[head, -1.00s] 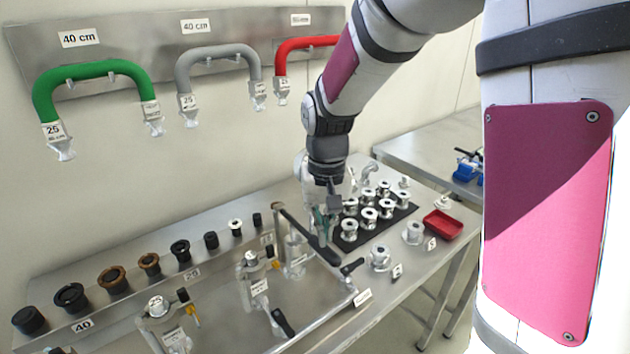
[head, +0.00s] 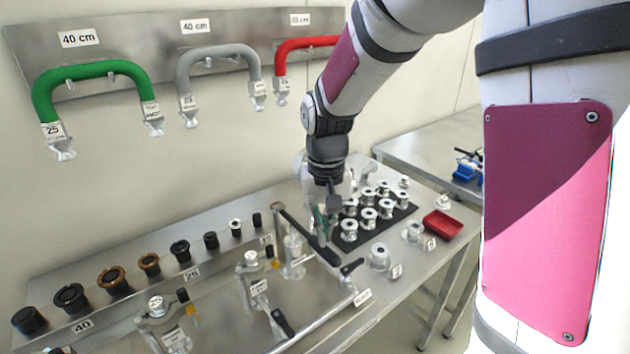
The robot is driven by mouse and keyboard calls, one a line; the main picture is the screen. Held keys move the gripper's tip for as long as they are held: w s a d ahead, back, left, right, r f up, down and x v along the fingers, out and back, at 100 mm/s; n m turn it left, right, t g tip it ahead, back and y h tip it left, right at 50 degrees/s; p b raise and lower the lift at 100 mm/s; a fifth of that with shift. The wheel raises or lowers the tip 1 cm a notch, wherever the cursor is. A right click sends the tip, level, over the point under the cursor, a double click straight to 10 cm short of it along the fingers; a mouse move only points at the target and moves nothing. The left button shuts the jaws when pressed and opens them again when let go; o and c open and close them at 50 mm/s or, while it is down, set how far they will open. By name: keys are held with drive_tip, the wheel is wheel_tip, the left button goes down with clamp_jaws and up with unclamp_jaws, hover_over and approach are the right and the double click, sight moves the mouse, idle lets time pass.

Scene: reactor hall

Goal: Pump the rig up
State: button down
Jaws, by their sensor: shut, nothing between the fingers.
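The rig stands on the steel bench: a bright pipe (head: 326,314) runs along the bench's front part, with several upright metal fittings and black-handled levers. One fitting with a yellow part (head: 254,277) stands mid-bench, and another (head: 166,325) stands nearer the bottom edge. A long dark handle (head: 305,234) slants beside my gripper. My gripper (head: 322,235) points down just left of the black mat, at the far end of the rig. It is shut and empty. Whether its fingertips touch the dark handle or a fitting behind it, I cannot tell.
A black mat (head: 347,247) holds several metal fittings. A red tray (head: 442,225) lies at the bench's right. Black and brown caps (head: 112,280) line the back ledge. Green (head: 95,70), grey (head: 220,50) and red (head: 305,45) hoses hang on the wall.

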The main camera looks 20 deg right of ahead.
sight(324, 257)
drive_tip(key=shift+f+b, duration=1.05)
drive_tip(key=shift+f, duration=2.75)
drive_tip(key=shift+r+p, duration=1.45)
drive_tip(key=shift+r, duration=1.7)
drive_tip(key=shift+r, duration=0.15)
drive_tip(key=s+r+n+t+b, duration=0.1)
drive_tip(key=s+r+t, duration=0.4)
drive_tip(key=s+r, duration=1)
drive_tip(key=s+n, duration=0.1)
drive_tip(key=s, duration=0.2)
drive_tip(key=shift+r+t, duration=0.3)
drive_tip(key=shift+r, duration=0.05)
